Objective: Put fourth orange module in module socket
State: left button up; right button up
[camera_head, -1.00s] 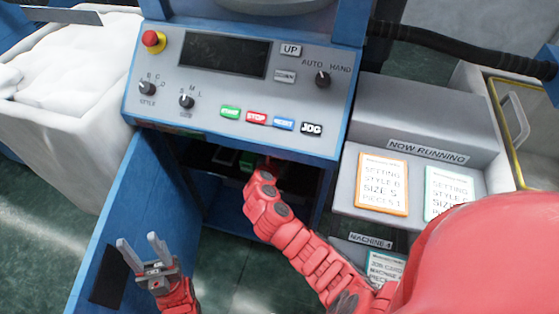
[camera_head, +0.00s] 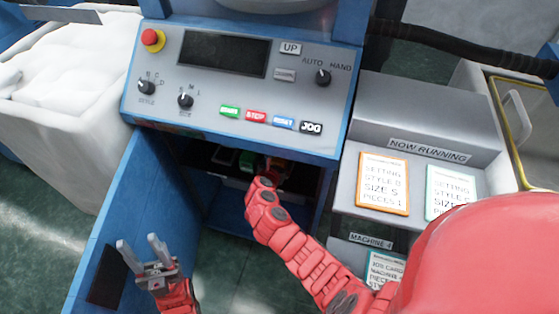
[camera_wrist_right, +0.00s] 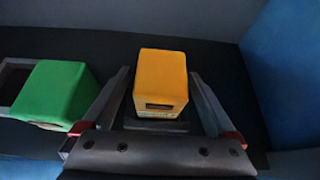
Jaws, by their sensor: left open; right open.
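An orange module (camera_wrist_right: 160,82) stands between the two fingers of my right gripper (camera_wrist_right: 163,92) in the right wrist view. The fingers are open, one on each side, with a small gap visible to the module. A dark piece shows under its near side; I cannot tell whether the module is seated in a socket. A green module (camera_wrist_right: 52,92) stands to the left, beside a grey-rimmed opening. In the head view my right arm reaches into the open cabinet and its fingers are largely hidden. My left gripper (camera_head: 140,243) is open and empty beside the cabinet door.
The blue cabinet door (camera_head: 112,235) hangs open at left. The control panel (camera_head: 225,85) overhangs the cabinet opening. A grey card stand (camera_head: 425,100) is to the right and a white-filled bin (camera_head: 75,70) to the left. A blue wall (camera_wrist_right: 290,70) is close right of the right gripper.

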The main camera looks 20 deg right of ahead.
jog(key=v, duration=1.2)
jog(key=shift+a, duration=0.1)
